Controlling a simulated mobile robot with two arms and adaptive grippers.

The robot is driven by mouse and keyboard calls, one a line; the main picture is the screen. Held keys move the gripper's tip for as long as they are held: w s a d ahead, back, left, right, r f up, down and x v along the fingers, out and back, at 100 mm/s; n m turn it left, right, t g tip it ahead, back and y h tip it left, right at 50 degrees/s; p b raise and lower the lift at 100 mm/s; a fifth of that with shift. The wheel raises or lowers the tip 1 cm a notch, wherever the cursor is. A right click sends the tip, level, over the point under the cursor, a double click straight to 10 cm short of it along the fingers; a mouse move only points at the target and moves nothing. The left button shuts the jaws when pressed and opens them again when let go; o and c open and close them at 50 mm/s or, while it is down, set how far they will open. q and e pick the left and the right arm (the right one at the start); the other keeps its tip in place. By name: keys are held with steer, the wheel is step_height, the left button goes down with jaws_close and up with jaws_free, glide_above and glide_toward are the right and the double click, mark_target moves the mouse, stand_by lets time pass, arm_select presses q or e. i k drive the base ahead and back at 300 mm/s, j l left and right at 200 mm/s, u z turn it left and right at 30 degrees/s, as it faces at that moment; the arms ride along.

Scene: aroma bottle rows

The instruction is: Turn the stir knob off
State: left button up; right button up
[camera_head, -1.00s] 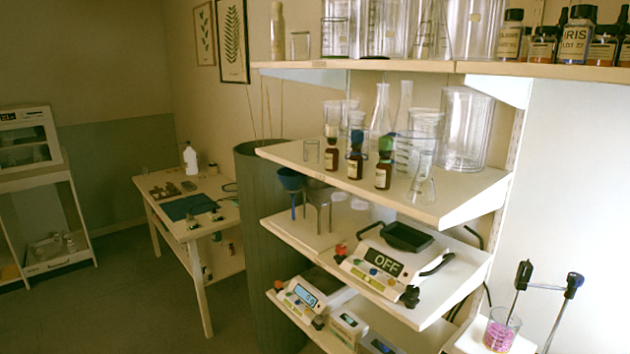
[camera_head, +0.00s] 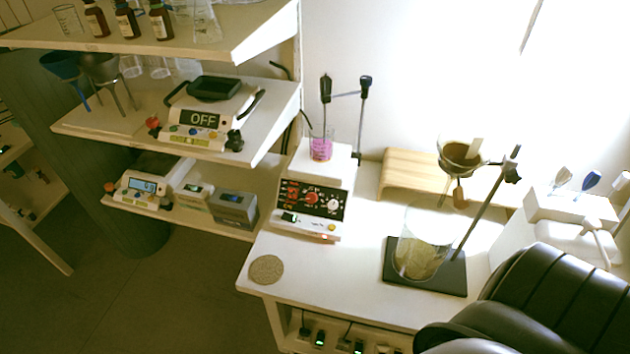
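A white hotplate stirrer (camera_head: 290,222) with a dark control panel stands at the left end of the bench. A red knob (camera_head: 311,198) and a paler knob (camera_head: 333,205) sit on its panel, beside small red lit displays. Their labels are too small to read, so I cannot tell which is the stir knob or its setting. A beaker of pink liquid (camera_head: 321,149) stands on its white top, with a dark probe above it. A black ribbed part of my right arm fills the lower right corner. Neither gripper shows.
A stand with a funnel (camera_head: 459,158) over a large beaker (camera_head: 418,256) is right of the stirrer. A round cork mat (camera_head: 266,269) lies on the bench's front left corner. Shelves with scales (camera_head: 145,192) and bottles are at left. The bench (camera_head: 330,275) before the stirrer is clear.

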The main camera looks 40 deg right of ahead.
mark_target(333, 205)
steer(key=z, duration=1.2)
